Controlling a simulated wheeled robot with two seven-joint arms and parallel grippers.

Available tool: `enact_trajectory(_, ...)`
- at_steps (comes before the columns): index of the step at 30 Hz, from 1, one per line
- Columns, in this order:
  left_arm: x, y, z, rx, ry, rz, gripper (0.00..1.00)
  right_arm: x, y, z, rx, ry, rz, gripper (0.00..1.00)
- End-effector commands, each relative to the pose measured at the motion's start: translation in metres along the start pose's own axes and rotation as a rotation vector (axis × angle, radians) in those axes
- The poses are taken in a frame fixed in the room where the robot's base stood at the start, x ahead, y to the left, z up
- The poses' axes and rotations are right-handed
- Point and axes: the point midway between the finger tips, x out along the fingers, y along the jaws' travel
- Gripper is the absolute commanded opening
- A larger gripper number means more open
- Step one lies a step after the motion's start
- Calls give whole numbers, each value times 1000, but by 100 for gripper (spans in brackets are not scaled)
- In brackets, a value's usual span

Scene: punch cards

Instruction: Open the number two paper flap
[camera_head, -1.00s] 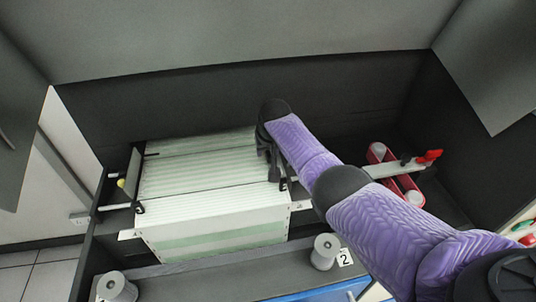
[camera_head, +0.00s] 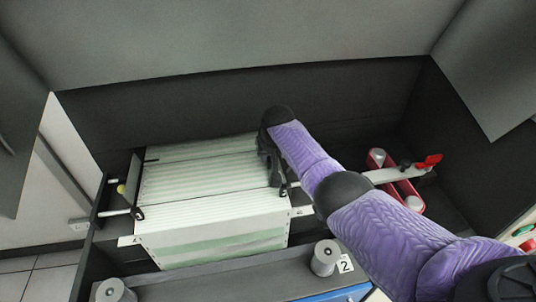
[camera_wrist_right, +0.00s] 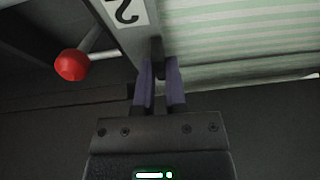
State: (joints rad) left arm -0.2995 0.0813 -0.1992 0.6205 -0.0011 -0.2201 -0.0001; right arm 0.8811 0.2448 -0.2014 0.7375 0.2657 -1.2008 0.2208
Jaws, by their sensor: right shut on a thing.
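A white panel marked 2 (camera_wrist_right: 128,20) shows at the top of the right wrist view. I take it for the number two flap. My right gripper (camera_wrist_right: 160,82) has its purple fingers close together on a small dark tab (camera_wrist_right: 157,50) at the panel's edge. In the head view the right gripper (camera_head: 277,175) is at the right end of the green-striped paper stack (camera_head: 210,185), and its fingers are partly hidden by the wrist. I cannot tell how far the flap is open. My left gripper is not in view.
A red knob (camera_wrist_right: 72,65) sits on a rod left of the gripper in the wrist view. A red holder (camera_head: 408,190) lies right of the forearm. A spool (camera_head: 325,258) stands beside a 2 label (camera_head: 345,264), and another spool (camera_head: 113,291) is at lower left. Dark walls enclose the tray.

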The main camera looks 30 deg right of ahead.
Motion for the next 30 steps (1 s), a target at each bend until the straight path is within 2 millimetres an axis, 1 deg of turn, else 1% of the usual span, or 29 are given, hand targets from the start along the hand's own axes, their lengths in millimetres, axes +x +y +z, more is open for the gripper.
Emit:
enact_trajectory(8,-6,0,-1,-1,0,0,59,-6,8,-3,72,1,-167,0)
enact_trajectory(14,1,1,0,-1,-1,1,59,-8,15,-4,145,2,-342,0)
enact_trajectory(17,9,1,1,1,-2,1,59,-8,20,-4,182,3,-430,0)
enact_trajectory(23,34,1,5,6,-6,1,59,-8,29,-4,254,3,-607,0)
enact_trajectory(30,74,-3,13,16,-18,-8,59,-5,39,-3,339,3,-818,0)
